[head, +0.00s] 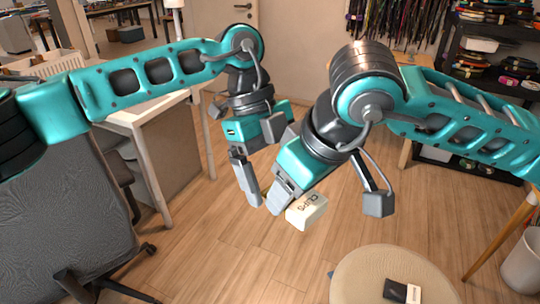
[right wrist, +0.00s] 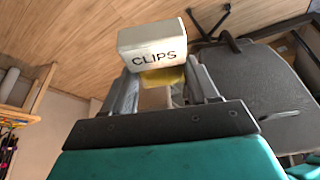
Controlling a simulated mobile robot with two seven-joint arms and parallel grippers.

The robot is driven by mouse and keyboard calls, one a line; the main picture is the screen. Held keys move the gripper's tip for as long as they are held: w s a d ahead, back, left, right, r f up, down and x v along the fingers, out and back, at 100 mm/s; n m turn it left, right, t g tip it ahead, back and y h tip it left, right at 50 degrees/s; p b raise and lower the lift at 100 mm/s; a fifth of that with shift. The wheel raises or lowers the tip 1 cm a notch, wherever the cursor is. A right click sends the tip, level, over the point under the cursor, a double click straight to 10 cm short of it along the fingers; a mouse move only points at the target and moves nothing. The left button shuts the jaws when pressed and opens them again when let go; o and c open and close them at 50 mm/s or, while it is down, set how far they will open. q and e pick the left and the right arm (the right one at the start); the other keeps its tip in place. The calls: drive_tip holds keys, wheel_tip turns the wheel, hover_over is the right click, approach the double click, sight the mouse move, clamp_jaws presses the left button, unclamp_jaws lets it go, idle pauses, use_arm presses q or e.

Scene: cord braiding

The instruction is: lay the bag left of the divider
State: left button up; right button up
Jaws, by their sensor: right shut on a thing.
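A white, box-shaped packet marked CLIPS (head: 308,211) is in my right gripper (head: 284,199), in the air above the floor. In the right wrist view the packet (right wrist: 156,46) has a yellow part under its white label, between the two fingers of the right gripper (right wrist: 162,88). I take this packet for the bag. My left gripper (head: 246,186) hangs fingers down, just left of the right one, with nothing seen in it. Its finger gap is not clear. I see no divider in either view.
A round beige stool seat (head: 365,280) at the bottom right bears a small black and white item (head: 402,291). A white-topped desk (head: 150,108) and a grey chair (head: 75,205) stand on the left. A dark shelf (head: 490,75) is at the back right. Wood floor lies open between.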

use_arm(q)
drive_tip(key=shift+d, duration=0.1)
drive_tip(key=c, duration=1)
use_arm(e)
drive_tip(key=shift+s+a, duration=0.1)
use_arm(q)
drive_tip(key=shift+c, duration=0.8)
use_arm(e)
drive_tip(key=o, duration=1.1)
drive_tip(key=shift+o, duration=0.7)
use_arm(q)
drive_tip(key=shift+s, duration=0.15)
use_arm(e)
drive_tip(key=shift+d, duration=0.2)
